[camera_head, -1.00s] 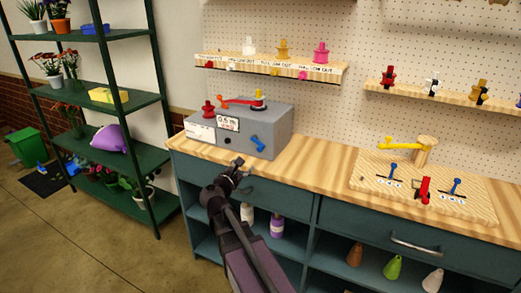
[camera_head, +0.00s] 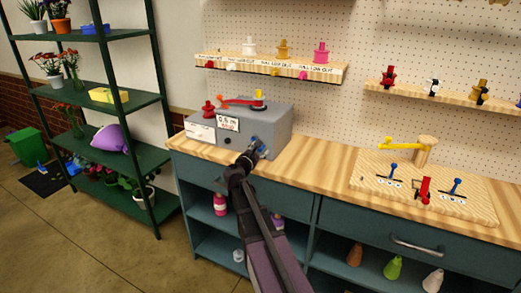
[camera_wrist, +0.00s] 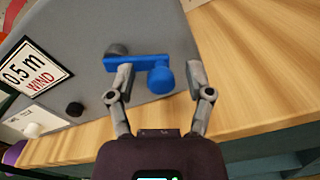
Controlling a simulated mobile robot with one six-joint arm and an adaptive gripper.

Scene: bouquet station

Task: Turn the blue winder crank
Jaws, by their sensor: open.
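The blue winder crank (camera_wrist: 140,63) is on the front face of the grey winder box (camera_head: 270,118). In the wrist view its arm runs from a dark hub at the left to a round blue knob (camera_wrist: 161,80) at the right. My gripper (camera_wrist: 163,88) is open, with one finger on each side of the knob; the left finger overlaps the crank arm in the picture. Whether either finger touches the crank, I cannot tell. In the head view my gripper (camera_head: 258,148) is at the box front and covers most of the crank.
A red lever with a yellow knob (camera_head: 258,95) sits on the box top. A black knob (camera_wrist: 74,109) and a white knob (camera_wrist: 33,130) are on its front. The wooden bench top (camera_head: 320,165) is clear to the right, up to a board with levers (camera_head: 425,188).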

